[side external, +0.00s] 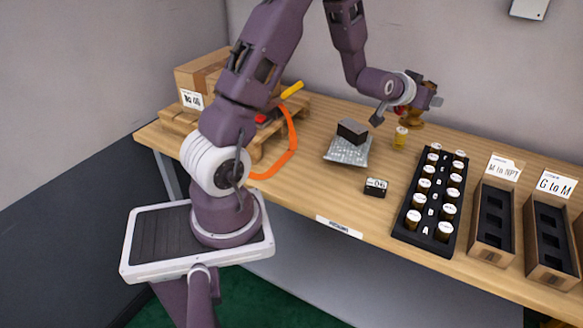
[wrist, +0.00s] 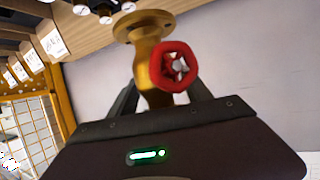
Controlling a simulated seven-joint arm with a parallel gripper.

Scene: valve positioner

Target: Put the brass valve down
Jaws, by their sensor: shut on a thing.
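The brass valve (wrist: 150,68) has a round flange and a red handwheel (wrist: 174,66). In the wrist view it sits between the two dark fingers of my gripper (wrist: 160,98), which are shut on its body. In the side view the valve (side external: 411,118) hangs from my gripper (side external: 412,102) above the back of the wooden table (side external: 330,190). The side view is too small to show the exact grip.
A black rack (side external: 405,228) of white-capped vials stands right of centre. Cardboard boxes (side external: 494,212) with foam inserts are at the right. A dark block (side external: 352,131) lies on a silvery packet (side external: 348,150). A small black box (side external: 376,187) is nearer the front edge. A pallet (side external: 170,122) is at left.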

